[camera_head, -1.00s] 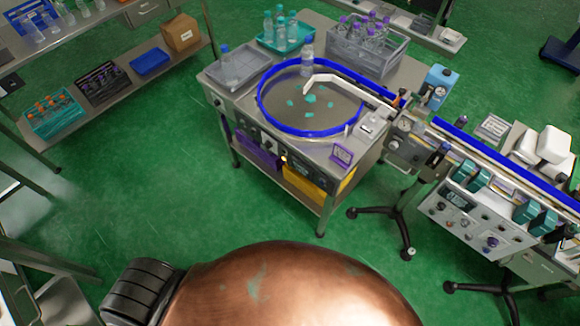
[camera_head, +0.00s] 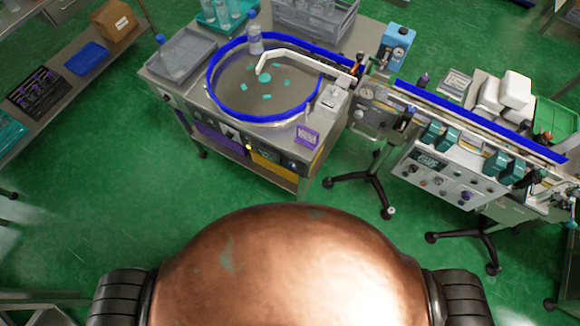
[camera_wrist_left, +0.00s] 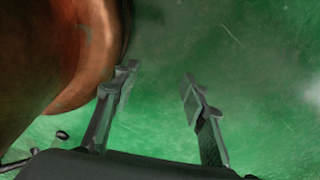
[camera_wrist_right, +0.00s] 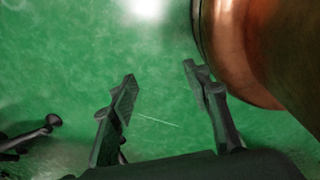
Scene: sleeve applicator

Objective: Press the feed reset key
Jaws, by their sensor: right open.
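The feed reset key cannot be told apart by label at this size. The head view shows two panels with controls. One is the front panel (camera_head: 270,156) of the round feed table (camera_head: 217,108), with small knobs and a lit yellowish button (camera_head: 249,147). My left gripper (camera_wrist_left: 156,88) is open and empty above green floor. My right gripper (camera_wrist_right: 160,80) is open and empty above green floor. Neither gripper shows in the head view.
Tripod feet (camera_head: 374,190) stick out below the conveyor. A shelf (camera_head: 70,95) stands at left. Green floor (camera_head: 130,195) between me and the table is clear.

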